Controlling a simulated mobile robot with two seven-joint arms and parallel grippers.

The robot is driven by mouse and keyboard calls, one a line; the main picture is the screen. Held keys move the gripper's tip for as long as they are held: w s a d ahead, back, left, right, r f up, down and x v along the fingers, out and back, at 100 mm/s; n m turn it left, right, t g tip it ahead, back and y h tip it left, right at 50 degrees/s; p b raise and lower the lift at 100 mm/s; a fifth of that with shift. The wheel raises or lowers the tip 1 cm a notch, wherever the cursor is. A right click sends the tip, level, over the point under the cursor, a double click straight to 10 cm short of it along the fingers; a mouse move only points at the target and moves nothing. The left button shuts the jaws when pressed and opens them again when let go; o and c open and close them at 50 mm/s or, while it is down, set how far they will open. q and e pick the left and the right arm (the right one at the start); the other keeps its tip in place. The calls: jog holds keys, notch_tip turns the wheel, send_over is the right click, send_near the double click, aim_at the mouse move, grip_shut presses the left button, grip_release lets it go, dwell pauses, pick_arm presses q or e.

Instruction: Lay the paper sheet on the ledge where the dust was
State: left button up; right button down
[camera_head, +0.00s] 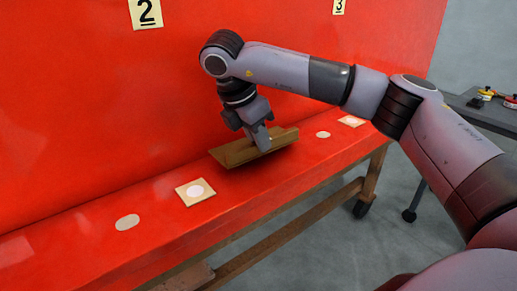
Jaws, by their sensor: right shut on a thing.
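My right gripper (262,141) is shut on a brown, flat-sided piece (235,153) with an angled, folded-looking shape. It is held low over the red ledge (80,250); I cannot tell whether it touches the ledge. It may be the paper sheet, but its material is not clear. A tan square with a white disc (195,191) lies flat on the ledge, left of and nearer than the held piece. A similar square (351,121) lies farther right. No dust is clearly visible. My left gripper is not in view.
A pale round spot (127,222) is on the ledge at the left, and another (323,134) is beyond the held piece. A red wall with number labels 2 (146,14) and 3 (339,6) rises behind. A grey table (470,110) stands at the right.

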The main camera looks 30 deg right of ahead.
notch_tip(320, 180, down, 3)
jog(key=shift+r, duration=0.2)
jog(key=c, duration=1.1)
grip_release()
jog(key=shift+r, duration=0.15)
jog(key=p+v, duration=0.1)
jog(key=v, duration=1)
jog(key=shift+a+r, duration=0.2)
jog(key=shift+r, duration=0.15)
